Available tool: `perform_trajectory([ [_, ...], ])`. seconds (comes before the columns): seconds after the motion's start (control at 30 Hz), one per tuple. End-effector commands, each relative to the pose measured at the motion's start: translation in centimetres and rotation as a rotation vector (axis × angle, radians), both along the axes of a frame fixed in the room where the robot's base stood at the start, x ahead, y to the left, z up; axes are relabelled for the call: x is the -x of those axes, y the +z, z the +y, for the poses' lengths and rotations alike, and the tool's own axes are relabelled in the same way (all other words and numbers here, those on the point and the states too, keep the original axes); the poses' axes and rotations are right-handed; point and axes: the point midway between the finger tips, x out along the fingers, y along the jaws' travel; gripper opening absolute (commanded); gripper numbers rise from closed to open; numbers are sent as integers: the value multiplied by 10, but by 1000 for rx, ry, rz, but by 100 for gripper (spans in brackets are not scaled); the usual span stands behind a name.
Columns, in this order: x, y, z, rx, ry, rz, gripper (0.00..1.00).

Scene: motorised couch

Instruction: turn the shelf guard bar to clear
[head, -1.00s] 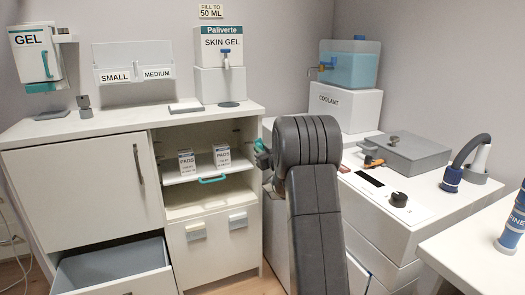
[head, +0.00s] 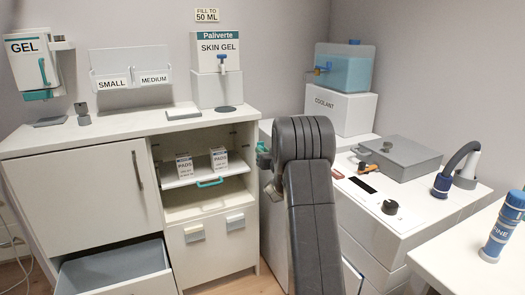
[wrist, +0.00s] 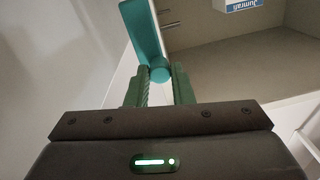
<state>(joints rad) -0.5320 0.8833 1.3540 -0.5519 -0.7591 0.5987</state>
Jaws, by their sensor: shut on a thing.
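The shelf guard bar (wrist: 142,30) is teal and shows in the wrist view, running from the top edge down to a rounded end at my fingertips. My gripper (wrist: 160,88) is shut on this end of the bar, with one green finger on each side. In the head view, a small teal part (head: 262,158) shows at the right side of the cabinet opening, just left of my arm. My arm hides most of this spot, and I cannot tell there how the bar is turned.
The pull-out shelf (head: 190,180) with a teal handle (head: 210,183) holds two PADS boxes (head: 184,167). A lower drawer (head: 115,270) stands open at left. A counter with a grey case (head: 400,157) and a black knob (head: 390,207) is at right.

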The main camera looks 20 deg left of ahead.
Motion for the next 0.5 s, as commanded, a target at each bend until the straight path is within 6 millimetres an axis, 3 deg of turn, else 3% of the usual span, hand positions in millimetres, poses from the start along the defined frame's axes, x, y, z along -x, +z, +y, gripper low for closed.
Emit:
perform_trajectory([
  [0.13, -1, -1, -1, 0, -2, 0, 0],
  [0.17, -1, -1, -1, 0, -2, 0, 23],
  [0.27, 0, -1, -1, 0, -2, 0, 42],
  [0.5, 0, 0, 0, 1, -1, -1, 43],
])
